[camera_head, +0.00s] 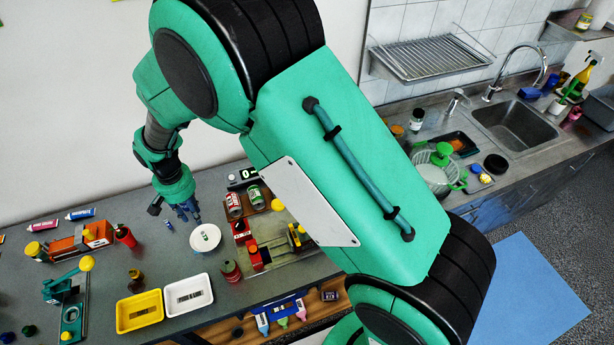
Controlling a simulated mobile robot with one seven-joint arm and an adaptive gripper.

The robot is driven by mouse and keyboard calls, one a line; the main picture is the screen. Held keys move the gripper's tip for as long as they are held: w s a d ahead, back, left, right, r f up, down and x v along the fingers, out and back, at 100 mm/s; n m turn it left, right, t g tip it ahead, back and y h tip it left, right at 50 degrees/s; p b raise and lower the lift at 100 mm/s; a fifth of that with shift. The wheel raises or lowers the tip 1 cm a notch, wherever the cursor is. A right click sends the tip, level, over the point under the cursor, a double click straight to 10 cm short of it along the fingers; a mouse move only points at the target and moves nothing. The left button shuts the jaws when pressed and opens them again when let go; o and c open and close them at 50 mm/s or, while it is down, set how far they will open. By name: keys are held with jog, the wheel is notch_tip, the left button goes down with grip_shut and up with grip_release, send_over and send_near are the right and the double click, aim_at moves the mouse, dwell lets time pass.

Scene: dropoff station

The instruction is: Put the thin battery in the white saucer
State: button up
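The white saucer (196,244) lies on the grey counter, left of the middle, with a small dark mark or item at its centre that is too small to identify. My gripper (187,213) points down just above and left of the saucer, close to the cylinder. Its dark fingers are small in this view, and I cannot tell whether they are apart or hold anything.
A white tray (208,304) and a yellow tray (126,323) sit in front of the saucer. A dark red bottle (231,271) and two cans (234,205) stand to the right. A red bottle (125,236) and an orange-red device (97,233) are to the left.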

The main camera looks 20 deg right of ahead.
jog(key=s+d+r+t, duration=0.1)
jog(key=s+d+r, duration=0.3)
jog(key=d+r, duration=0.75)
jog(key=s+d+r+t, duration=0.25)
jog(key=d+r, duration=0.65)
jog(key=r, duration=0.5)
jog(key=s+d+r+t, duration=0.1)
jog(key=s+d+r, duration=0.3)
jog(key=s, duration=0.6)
jog(key=s+d+r+t, duration=0.1)
jog(key=s+d+r, duration=0.2)
jog(key=s+d, duration=0.6)
jog(key=shift+s+d+r, duration=0.2)
jog(key=shift+s+r, duration=0.15)
jog(key=shift+s, duration=0.55)
notch_tip(320, 180, down, 6)
jog(key=b, duration=0.6)
